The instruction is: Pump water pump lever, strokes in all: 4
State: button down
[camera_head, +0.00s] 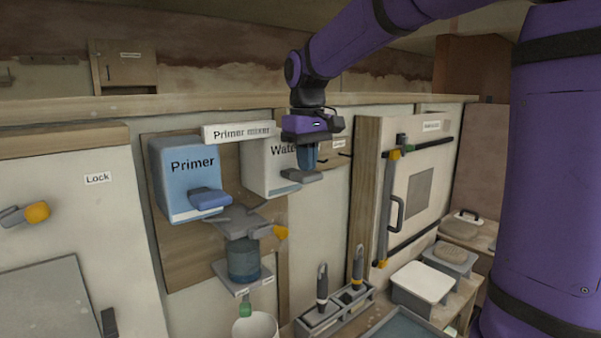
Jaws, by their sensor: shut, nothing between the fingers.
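The white water pump (262,172) hangs on the wooden back board, and its label is partly hidden behind my gripper. Its grey lever (302,177) sticks out at the lower front right of the box. My gripper (305,167) points down, shut and empty, with its fingertips just above the lever. I cannot tell whether the fingertips touch the lever.
The blue primer box (186,170) with its blue lever (209,199) is to the left. Below are a grey mixer with a dark jar (243,262) and a white bucket (256,328). A panel with a handle (397,213) stands to the right, above tools in a rack (335,315).

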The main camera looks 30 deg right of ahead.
jog(key=shift+f, duration=1.45)
jog(key=shift+r, duration=2.3)
jog(key=shift+r, duration=2.55)
